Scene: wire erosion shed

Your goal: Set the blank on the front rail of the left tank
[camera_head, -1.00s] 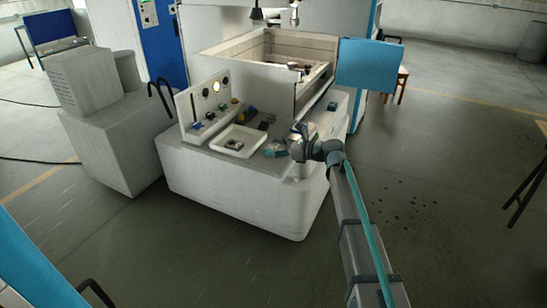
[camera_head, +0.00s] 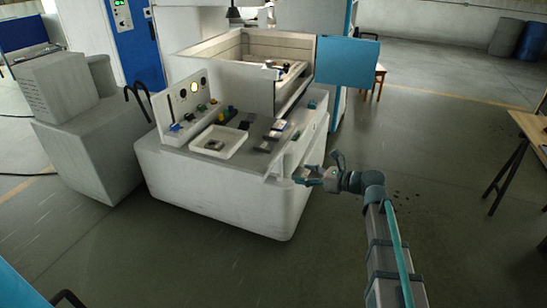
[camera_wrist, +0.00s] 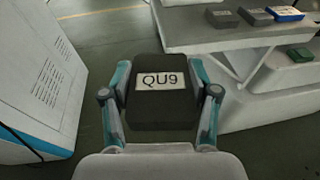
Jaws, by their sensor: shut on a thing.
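A dark grey block labelled QU9 (camera_wrist: 158,108), which I take as the blank, sits between my gripper's fingers (camera_wrist: 159,70) in the wrist view. My gripper (camera_head: 318,172) is shut on it, out over the floor at the right side of the white machine; the block is not clear in the head view. The open-topped white tank (camera_head: 222,76) stands at the back of the machine, up and left of my gripper. Some small dark parts show inside it. I cannot single out its front rail.
The machine's front ledge holds a white tray (camera_head: 233,151) and several small blocks (camera_head: 279,125). Blocks on a ledge (camera_wrist: 255,16) also show in the wrist view. A blue panel (camera_head: 347,62) stands at the tank's right.

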